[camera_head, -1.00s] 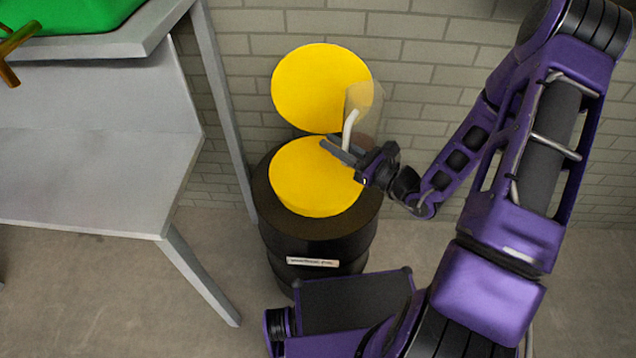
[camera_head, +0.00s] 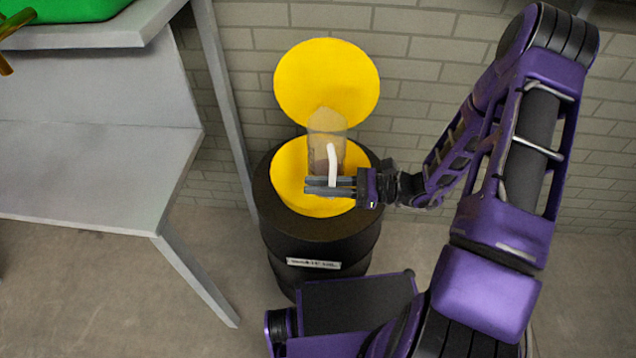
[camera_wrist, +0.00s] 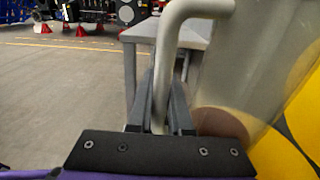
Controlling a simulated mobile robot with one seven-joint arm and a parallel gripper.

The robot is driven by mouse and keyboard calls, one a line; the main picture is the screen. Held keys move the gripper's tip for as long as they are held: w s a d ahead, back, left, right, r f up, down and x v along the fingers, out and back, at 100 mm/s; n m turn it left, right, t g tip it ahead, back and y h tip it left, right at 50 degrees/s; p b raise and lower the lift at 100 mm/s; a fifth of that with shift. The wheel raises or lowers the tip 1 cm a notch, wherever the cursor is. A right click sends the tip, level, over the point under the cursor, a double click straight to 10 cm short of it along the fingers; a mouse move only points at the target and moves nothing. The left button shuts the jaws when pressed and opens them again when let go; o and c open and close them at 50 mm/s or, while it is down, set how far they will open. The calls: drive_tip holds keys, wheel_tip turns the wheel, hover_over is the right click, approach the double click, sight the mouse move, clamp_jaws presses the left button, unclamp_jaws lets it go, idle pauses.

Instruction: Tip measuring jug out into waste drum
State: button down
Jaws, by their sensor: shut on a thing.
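The measuring jug (camera_head: 325,128) is clear with a white handle and some brownish content low inside it. My gripper (camera_head: 322,186) is shut on the jug's handle and holds it above the waste drum. In the wrist view the pale handle runs between the fingers (camera_wrist: 160,115), and the clear jug body (camera_wrist: 245,70) leans to the right with a brownish patch low in it. The waste drum (camera_head: 318,238) is black with a yellow opening (camera_head: 290,180) and a raised round yellow lid (camera_head: 325,75) behind. The jug hides part of the opening and the lower lid.
A grey metal table (camera_head: 90,170) stands left of the drum, with a green container (camera_head: 65,10) on its upper shelf. A brick wall (camera_head: 430,60) is close behind the drum. The floor (camera_head: 90,270) in front of the table is clear.

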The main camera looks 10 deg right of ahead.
sight(313, 134)
wheel_tip(313, 134, up, 7)
drive_tip(key=s+m+g+h+p, duration=0.1)
drive_tip(key=s+m+p, duration=0.2)
drive_tip(key=m+p, duration=0.65)
drive_tip(key=shift+w+a+m+g+h+p, duration=0.2)
drive_tip(key=shift+w+m+g, duration=0.35)
drive_tip(key=shift+w+m, duration=1.1)
drive_tip(key=shift+w+d+m+g+h+p, duration=0.2)
drive_tip(key=shift+w+m+g, duration=0.3)
drive_tip(key=shift+w+m, duration=1.15)
drive_tip(key=shift+w+a+m+g+h+p, duration=0.1)
drive_tip(key=shift+w+m+g+p, duration=0.35)
drive_tip(key=shift+w+m, duration=1.2)
drive_tip(key=shift+w+r+n, duration=0.1)
drive_tip(key=shift+w+n, duration=0.4)
drive_tip(key=shift+s, duration=0.1)
